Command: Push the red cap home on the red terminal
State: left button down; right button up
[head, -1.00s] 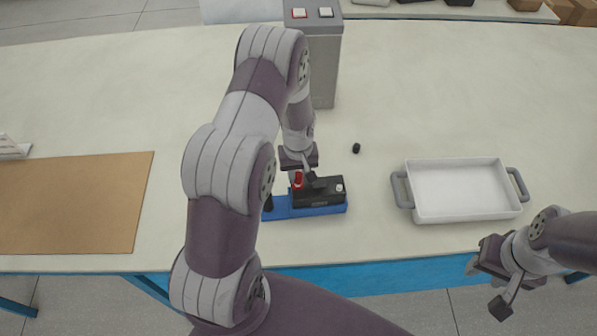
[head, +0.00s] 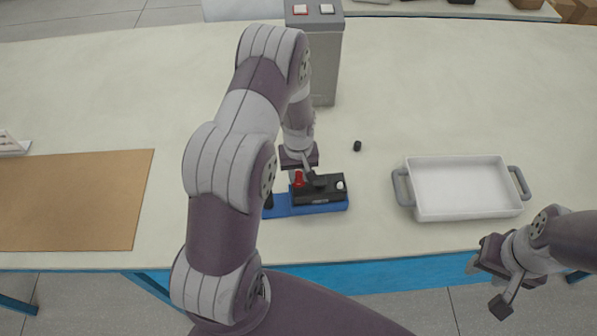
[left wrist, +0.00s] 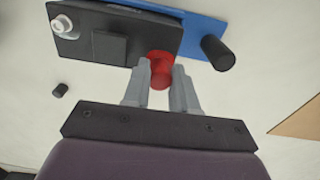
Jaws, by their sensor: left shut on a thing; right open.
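The black battery (head: 322,194) sits on a blue base (head: 283,207) near the table's front edge. The red cap (head: 298,179) stands at the battery's left end. In the left wrist view the red cap (left wrist: 160,72) is between the two fingers of my left gripper (left wrist: 160,78), which is shut on it. The cap is at the battery's corner and hides the red terminal, so I cannot tell how far down it sits. The bare metal terminal (left wrist: 62,25) is at the battery's other end. My right gripper (head: 484,274) is open and empty, off the table's front edge at right.
A black cap (head: 357,146) lies loose on the table behind the battery. A black post (left wrist: 217,52) stands on the blue base. A white tray (head: 412,211) is at right, a brown mat (head: 75,200) at left. A grey box with buttons (head: 322,60) stands behind.

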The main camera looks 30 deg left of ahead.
pick_arm(q)
jog(key=shift+f+b, duration=0.35)
jog(key=shift+f, duration=0.1)
dwell(0.6)
jog(key=shift+c, duration=1.7)
grip_release()
jog(key=shift+r+p, duration=2.85)
jog(key=shift+r, duration=0.75)
jog(key=shift+f, duration=0.1)
